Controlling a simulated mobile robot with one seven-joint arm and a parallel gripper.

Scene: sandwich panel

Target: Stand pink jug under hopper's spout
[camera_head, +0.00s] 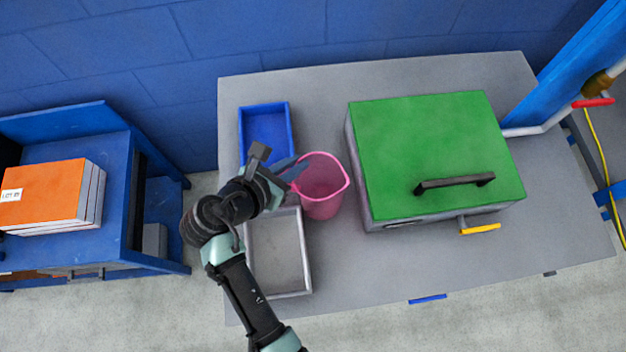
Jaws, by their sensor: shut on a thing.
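The pink jug (322,190) is upright, at or just above the grey tabletop, left of the green-lidded box; I cannot tell whether its base touches. My gripper (291,172) reaches in from the lower left and is shut on the jug's left side, near the rim. The arm hides part of that side. No hopper or spout is plainly recognisable. A pale pipe with a brass-coloured fitting and red lever (593,102) is at the upper right, beside a blue post. The green-lidded box (432,140) has a yellow lever (480,229) low on its front.
A blue tray (266,124) lies behind my gripper, and a grey tray (278,255) lies in front of the jug's left. The grey table (370,275) is clear at its front middle. A blue shelf unit (115,190) with orange boxes stands at the left.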

